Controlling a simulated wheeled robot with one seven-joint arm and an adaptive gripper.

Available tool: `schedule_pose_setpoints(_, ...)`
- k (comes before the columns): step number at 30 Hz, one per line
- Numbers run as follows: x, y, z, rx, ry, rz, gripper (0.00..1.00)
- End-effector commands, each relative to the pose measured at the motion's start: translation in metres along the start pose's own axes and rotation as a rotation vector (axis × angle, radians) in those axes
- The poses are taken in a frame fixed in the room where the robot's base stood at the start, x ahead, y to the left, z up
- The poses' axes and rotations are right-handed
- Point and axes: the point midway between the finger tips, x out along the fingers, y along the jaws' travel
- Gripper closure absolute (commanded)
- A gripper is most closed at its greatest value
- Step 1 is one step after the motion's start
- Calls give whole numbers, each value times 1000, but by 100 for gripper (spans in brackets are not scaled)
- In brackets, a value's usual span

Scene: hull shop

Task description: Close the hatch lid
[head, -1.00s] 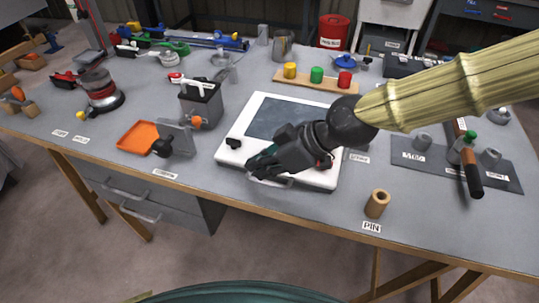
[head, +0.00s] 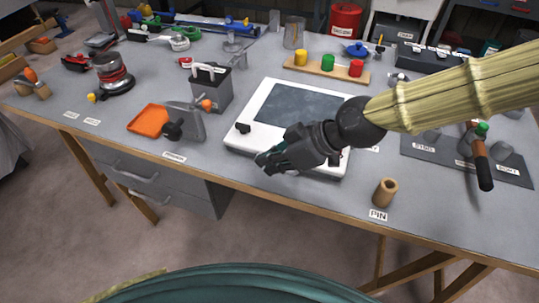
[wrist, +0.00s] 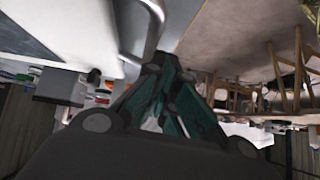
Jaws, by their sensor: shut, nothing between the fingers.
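The hatch is a white square frame (head: 249,117) with a dark glassy panel (head: 290,106), in the middle of the workbench. It looks flat in the head view; I cannot tell whether its lid is slightly raised. My gripper (head: 264,164) is shut and empty at the hatch's front edge, hiding part of that edge. In the wrist view, a curved metal handle (wrist: 154,18) runs close beyond my fingers (wrist: 164,68), with the white hatch (wrist: 85,28) to the left. I cannot tell whether the fingers touch the handle.
Left of the hatch stand a grey bin (head: 211,91) and an orange tray (head: 148,119). A tan hollow cylinder (head: 386,191) stands at front right. A board with coloured cylinders (head: 328,70) lies behind. A dark mat with tools (head: 432,161) lies right. The bench's front edge is near.

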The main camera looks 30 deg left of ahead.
Motion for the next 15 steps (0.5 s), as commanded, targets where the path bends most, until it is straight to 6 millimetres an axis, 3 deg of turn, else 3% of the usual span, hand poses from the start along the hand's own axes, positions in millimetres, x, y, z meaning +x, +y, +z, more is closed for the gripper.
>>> schedule_pose_setpoints(10, -34, -4, -35, -9, 13, 17, 100)
schedule_pose_setpoints(15, -56, -7, -31, -9, 17, 20, 100)
